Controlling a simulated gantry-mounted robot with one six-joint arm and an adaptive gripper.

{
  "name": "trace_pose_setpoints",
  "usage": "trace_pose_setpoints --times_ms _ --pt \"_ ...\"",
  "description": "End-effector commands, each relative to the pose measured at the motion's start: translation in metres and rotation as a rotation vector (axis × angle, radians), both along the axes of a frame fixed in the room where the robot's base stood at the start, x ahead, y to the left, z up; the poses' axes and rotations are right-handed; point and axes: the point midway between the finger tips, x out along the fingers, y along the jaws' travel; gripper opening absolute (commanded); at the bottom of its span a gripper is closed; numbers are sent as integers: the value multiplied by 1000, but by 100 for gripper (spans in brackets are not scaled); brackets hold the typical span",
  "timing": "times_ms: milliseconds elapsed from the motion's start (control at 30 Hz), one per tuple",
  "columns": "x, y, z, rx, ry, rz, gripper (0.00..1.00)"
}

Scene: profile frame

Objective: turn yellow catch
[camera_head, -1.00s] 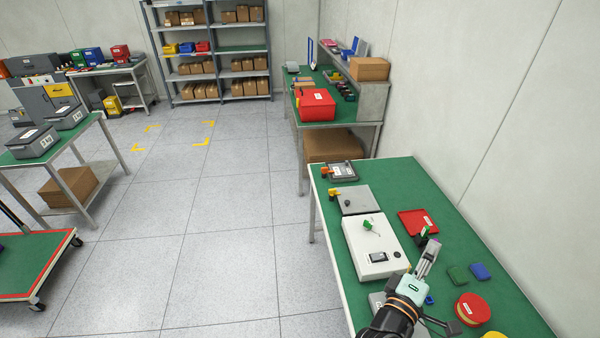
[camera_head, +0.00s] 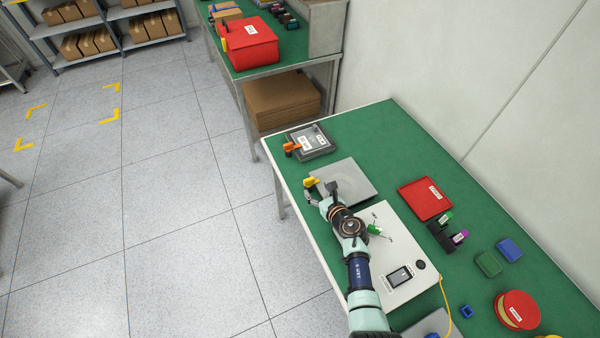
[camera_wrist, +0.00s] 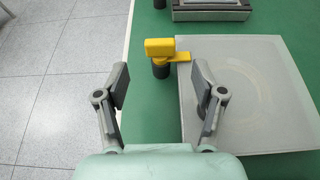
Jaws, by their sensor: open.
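The yellow catch (camera_wrist: 160,48) sits on a dark post at the left edge of a flat grey panel (camera_wrist: 245,95) in the wrist view. Its flat bar reaches right to the panel's edge. In the head view the yellow catch (camera_head: 310,182) is at the near left edge of the grey panel (camera_head: 352,178). My gripper (camera_wrist: 159,82) is open and empty, its two fingers spread wide. In the wrist picture the catch appears between and beyond the fingertips, with no contact visible. In the head view my gripper (camera_head: 322,194) is right by the catch and partly hides the panel.
A grey box with an orange catch (camera_head: 291,147) stands beyond the panel. A white box with a green key-like handle (camera_head: 375,230) lies under my arm. A red plate (camera_head: 425,198) and small coloured blocks are to the right. Green table surface (camera_head: 380,130) is clear behind.

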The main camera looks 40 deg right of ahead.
Motion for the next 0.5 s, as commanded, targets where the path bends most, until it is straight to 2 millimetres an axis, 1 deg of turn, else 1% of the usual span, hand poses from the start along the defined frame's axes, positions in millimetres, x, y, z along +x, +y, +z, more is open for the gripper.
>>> trace_pose_setpoints --times_ms 200,300,400,500 --pt "33 -8 -20 -1 -5 1 69" --pt "49 -12 -27 -1 -5 0 69" --pt "60 -15 -29 -1 -6 0 69" --pt "66 -17 -29 -1 -6 -1 69"
